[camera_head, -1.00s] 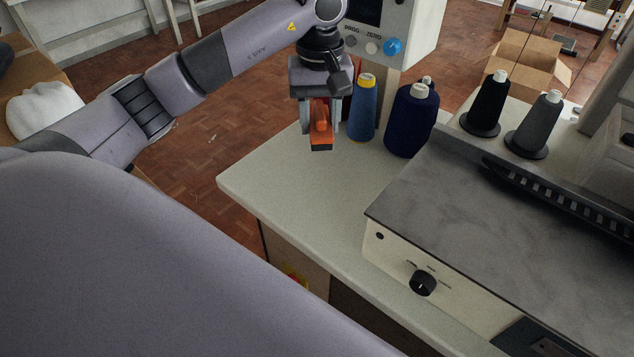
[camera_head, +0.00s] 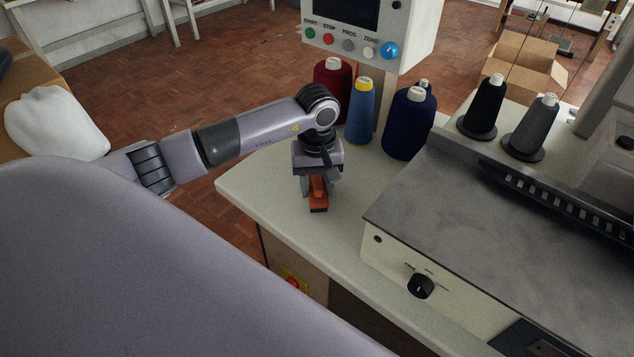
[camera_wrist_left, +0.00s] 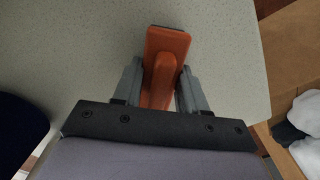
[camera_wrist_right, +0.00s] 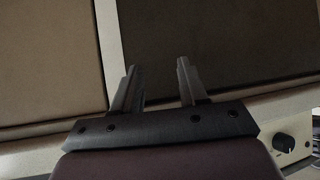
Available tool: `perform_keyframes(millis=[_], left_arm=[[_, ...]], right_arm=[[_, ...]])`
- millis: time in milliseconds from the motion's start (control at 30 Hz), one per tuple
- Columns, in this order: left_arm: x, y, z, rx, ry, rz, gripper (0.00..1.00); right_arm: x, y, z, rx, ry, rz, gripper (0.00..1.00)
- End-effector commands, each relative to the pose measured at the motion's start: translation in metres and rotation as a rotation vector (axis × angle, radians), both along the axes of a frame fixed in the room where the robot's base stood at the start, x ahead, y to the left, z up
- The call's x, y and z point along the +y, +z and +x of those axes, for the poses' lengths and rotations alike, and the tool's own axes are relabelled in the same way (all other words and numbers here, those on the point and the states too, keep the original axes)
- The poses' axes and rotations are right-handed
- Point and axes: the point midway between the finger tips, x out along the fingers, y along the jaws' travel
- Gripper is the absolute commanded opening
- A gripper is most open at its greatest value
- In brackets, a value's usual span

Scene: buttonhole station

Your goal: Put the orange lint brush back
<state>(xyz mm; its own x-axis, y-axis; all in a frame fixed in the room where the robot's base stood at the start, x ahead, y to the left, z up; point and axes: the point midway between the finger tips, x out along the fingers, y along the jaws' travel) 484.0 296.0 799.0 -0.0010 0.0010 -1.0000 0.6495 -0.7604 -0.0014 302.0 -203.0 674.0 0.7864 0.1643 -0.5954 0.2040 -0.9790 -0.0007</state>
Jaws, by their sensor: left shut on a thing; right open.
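The orange lint brush (camera_head: 319,190) is between the fingers of my left gripper (camera_head: 318,188), at the left end of the pale worktop (camera_head: 262,182). My left gripper is shut on it and points down. In the left wrist view the brush (camera_wrist_left: 167,42) sticks out past the fingertips (camera_wrist_left: 158,80), with pale worktop behind it. I cannot tell whether the brush touches the worktop. My right gripper (camera_wrist_right: 158,80) shows only in the right wrist view. It is open and empty, in front of brown and dark panels.
Red (camera_head: 333,82), blue (camera_head: 360,112) and navy (camera_head: 409,125) thread cones stand behind my left gripper. A control panel (camera_head: 370,45) hangs above them. The machine (camera_head: 470,215) fills the right side. The worktop's left corner is clear. A red button (camera_head: 292,283) sits below the edge.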

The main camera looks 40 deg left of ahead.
Motion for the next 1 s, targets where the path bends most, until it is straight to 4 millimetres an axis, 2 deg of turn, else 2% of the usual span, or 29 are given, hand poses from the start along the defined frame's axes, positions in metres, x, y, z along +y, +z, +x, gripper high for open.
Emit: perform_keyframes(millis=[300,333,400,767,867,1000], left_arm=[[0.000,-0.004,0.000,-0.001,0.000,0.000,0.09],[0.000,-0.003,0.000,-0.001,0.000,-0.001,0.52],[0.000,-0.002,0.000,-0.001,0.000,-0.001,0.67],[0.000,0.002,0.000,-0.001,0.000,-0.001,0.67],[0.000,0.012,0.002,-0.006,-0.001,0.000,0.67],[0.001,0.042,0.002,-0.008,-0.001,0.000,0.67]], right_arm=[[0.000,-0.006,0.000,0.000,-0.001,0.001,0.43],[0.000,-0.004,0.000,0.001,0.000,0.001,0.43],[0.000,-0.003,0.000,0.001,0.000,0.001,0.43],[0.000,0.001,0.000,0.000,0.000,0.001,0.43],[0.001,0.001,0.001,-0.003,0.001,0.001,0.43],[0.001,-0.002,0.001,-0.003,0.001,0.001,0.43]])
